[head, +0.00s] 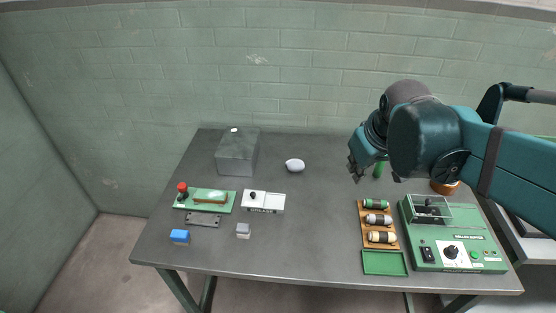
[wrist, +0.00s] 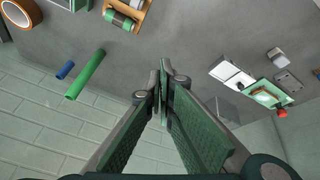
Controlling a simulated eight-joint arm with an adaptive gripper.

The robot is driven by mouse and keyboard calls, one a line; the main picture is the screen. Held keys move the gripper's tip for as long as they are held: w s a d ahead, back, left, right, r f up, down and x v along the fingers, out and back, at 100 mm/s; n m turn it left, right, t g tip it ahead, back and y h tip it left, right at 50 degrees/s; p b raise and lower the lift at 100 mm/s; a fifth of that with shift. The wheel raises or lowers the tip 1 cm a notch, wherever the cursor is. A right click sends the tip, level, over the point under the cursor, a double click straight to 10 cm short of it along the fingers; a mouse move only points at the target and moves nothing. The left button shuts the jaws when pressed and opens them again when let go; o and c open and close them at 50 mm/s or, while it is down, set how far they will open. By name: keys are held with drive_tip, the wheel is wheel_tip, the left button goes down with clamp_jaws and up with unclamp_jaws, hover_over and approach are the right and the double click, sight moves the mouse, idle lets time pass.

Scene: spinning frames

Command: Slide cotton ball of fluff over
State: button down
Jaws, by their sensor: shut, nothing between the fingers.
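A white egg-shaped ball (head: 294,165), which looks like the cotton fluff, lies on the grey table (head: 320,210) toward its back edge, right of a grey box (head: 238,152). My gripper (head: 355,172) is above the back right of the table, right of the ball and apart from it. In the wrist view the fingers of my gripper (wrist: 162,78) come together at their tips, with nothing seen between them. I cannot make out the ball in the wrist view; the fingers hide part of the table.
A wooden rack with spools (head: 379,222), a green tray (head: 384,263) and a green machine (head: 455,240) stand at right. The table's middle is clear.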

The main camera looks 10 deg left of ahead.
drive_tip(key=w+a+r+n+g+p, duration=0.1)
drive_tip(key=w+a+n+p, duration=0.15)
drive_tip(key=w+a, duration=0.4)
drive_tip(key=n+g+p, duration=0.4)
drive_tip(key=n+p, duration=0.4)
drive_tip(key=n, duration=0.2)
hover_over(278, 168)
drive_tip(key=a, duration=0.4)
wheel_tip(278, 168, down, 13)
drive_tip(key=shift+f+h, duration=0.2)
drive_tip(key=shift+h, duration=0.1)
drive_tip(key=shift+f, duration=0.15)
wheel_tip(278, 168, down, 9)
drive_tip(key=d, duration=0.2)
drive_tip(key=shift+d+f, duration=0.25)
drive_tip(key=shift+d, duration=0.05)
drive_tip(key=shift+d+f, duration=0.1)
drive_tip(key=shift+d, duration=0.6)
